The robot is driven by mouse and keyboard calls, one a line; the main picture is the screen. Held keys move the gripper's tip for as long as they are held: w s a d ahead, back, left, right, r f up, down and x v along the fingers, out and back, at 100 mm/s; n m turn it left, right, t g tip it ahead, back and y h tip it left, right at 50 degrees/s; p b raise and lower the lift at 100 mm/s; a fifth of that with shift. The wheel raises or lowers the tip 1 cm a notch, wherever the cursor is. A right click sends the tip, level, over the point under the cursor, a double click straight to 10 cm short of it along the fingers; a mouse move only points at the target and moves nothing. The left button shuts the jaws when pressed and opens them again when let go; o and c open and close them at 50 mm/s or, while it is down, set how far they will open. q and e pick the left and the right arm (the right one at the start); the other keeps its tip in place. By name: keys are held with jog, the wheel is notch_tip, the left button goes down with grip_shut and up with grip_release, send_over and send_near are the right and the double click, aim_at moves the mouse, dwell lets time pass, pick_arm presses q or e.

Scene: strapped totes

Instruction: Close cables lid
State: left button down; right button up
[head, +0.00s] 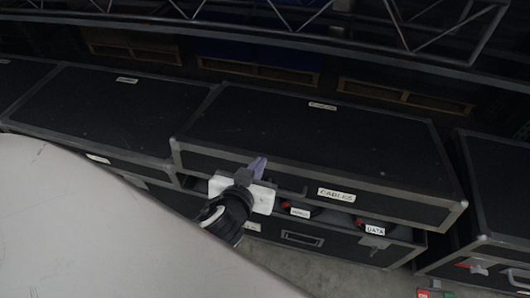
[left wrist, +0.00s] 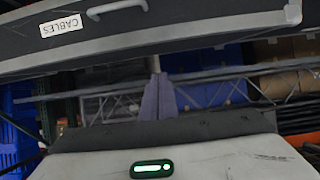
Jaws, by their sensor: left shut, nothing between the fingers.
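The cables lid (head: 310,140) is a black panel with grey metal edging and a white CABLES label on its front face. It stands partly open: below its front edge a dark gap shows labelled contents, one reading DATA (head: 375,230), above the case's front wall (head: 340,247). My left gripper (head: 258,168) is at the lid's front edge, left of the label, with its purple fingers shut and empty. In the left wrist view the shut fingers (left wrist: 158,98) are below the lid's front face (left wrist: 190,22) in the picture; contact cannot be told. My right gripper is not in view.
Another closed black case (head: 115,105) stands close on the left, and a further one (head: 505,190) with a red-marked latch stands on the right. Metal trussing (head: 290,35) and wooden pallets (head: 405,95) are behind. Some grey floor shows in front.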

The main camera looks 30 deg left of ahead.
pick_arm(q)
jog(key=x, duration=1)
jog(key=shift+w+a+r, duration=0.15)
jog(key=shift+w+a, duration=0.1)
jog(key=shift+a, duration=0.05)
jog(key=f, duration=0.1)
jog(key=s+f, duration=0.1)
jog(key=shift+d+f, duration=0.15)
jog(key=shift+f, duration=0.15)
jog(key=shift+s+d+f, duration=0.1)
jog(key=shift+s+f, duration=0.05)
jog(key=shift+f, duration=0.35)
